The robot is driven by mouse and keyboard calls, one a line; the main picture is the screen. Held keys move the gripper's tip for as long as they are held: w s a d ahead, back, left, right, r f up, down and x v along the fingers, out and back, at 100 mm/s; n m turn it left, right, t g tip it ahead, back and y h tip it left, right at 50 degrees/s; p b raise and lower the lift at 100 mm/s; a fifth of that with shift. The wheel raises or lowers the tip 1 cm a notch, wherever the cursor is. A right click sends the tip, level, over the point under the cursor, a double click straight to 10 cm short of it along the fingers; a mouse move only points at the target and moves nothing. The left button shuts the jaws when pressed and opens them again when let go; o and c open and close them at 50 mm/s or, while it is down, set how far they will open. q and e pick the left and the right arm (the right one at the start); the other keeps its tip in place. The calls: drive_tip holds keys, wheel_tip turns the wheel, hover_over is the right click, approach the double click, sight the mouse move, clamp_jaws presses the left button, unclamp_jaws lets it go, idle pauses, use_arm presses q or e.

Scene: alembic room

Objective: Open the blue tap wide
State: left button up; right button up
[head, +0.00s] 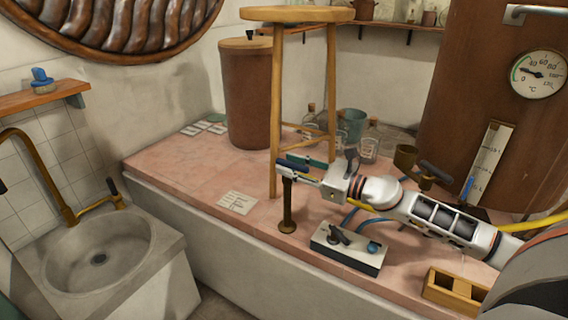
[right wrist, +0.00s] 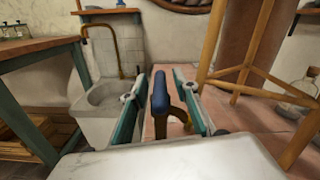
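The blue tap (head: 288,208) is a brass post standing on the pink tiled top, with a dark blue lever at its head. In the right wrist view its blue lever (right wrist: 160,92) stands between my two fingers, with the brass neck beside it. My right gripper (head: 297,169) is at the tap's head, and its teal-padded fingers also show in the right wrist view (right wrist: 159,105). They are open, one on each side of the lever, with visible gaps. The fingers partly hide the lever in the head view. My left gripper is not in view.
A wooden stool (head: 275,110) stands just behind the tap. A stone sink (head: 95,265) is at left. Paper (head: 238,202) lies on clear tiles.

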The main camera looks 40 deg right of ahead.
drive_tip(key=shift+x, duration=1.1)
